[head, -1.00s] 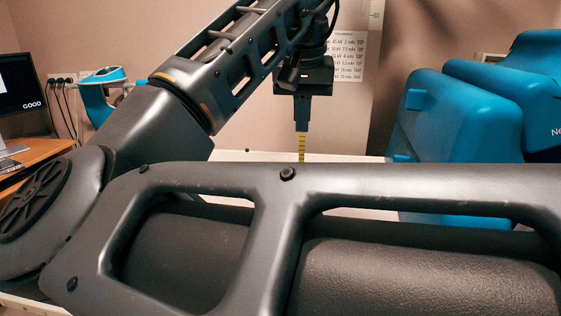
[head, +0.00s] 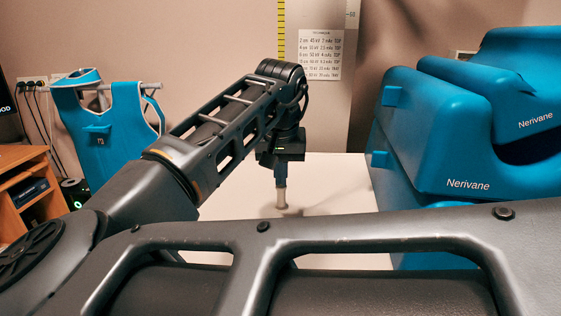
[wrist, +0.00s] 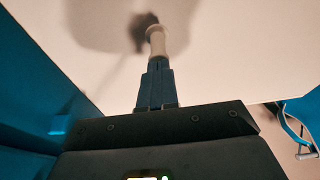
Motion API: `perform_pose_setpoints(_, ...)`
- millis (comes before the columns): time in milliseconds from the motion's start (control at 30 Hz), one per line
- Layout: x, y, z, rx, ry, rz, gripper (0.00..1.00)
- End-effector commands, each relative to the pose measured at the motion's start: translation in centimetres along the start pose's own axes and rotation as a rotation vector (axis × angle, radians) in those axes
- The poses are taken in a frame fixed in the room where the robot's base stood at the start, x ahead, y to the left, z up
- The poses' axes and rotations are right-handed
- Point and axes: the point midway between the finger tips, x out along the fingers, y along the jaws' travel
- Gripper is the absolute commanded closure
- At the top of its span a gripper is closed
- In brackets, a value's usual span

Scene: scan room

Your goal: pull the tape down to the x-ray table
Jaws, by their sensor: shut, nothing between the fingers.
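The yellow tape (head: 281,30) hangs straight in the head view, above my arm, and its lower part is hidden behind the arm. The pale x-ray table top (head: 340,185) lies below my gripper (head: 280,182). My gripper points down with its fingers shut. A short pale cylinder (head: 281,198) is in line just below the fingertips, close to the table top. The wrist view shows this cylinder beyond the shut fingers, with a dark patch at its far end. I cannot tell whether it belongs to the tape or touches the table.
Large blue padded blocks (head: 440,140) stand close on the right. A blue apron (head: 105,120) hangs on a rail at the left, beside a wooden desk (head: 28,185). A printed chart (head: 321,55) is on the back wall. My arm hides the foreground.

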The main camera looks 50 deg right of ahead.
Motion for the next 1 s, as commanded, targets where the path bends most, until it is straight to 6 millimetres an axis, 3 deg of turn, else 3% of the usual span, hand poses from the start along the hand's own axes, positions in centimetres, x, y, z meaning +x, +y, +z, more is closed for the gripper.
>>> perform_pose_setpoints(367, 0.2, 0.0, 0.1, 0.0, 0.0, 0.0, 1.0)
perform_pose_setpoints(700, 4.8, 0.0, 1.4, -0.002, -0.002, 0.002, 1.0)
perform_pose_setpoints(1000, 4.9, 0.0, 1.5, 0.0, -0.002, 0.0, 1.0)
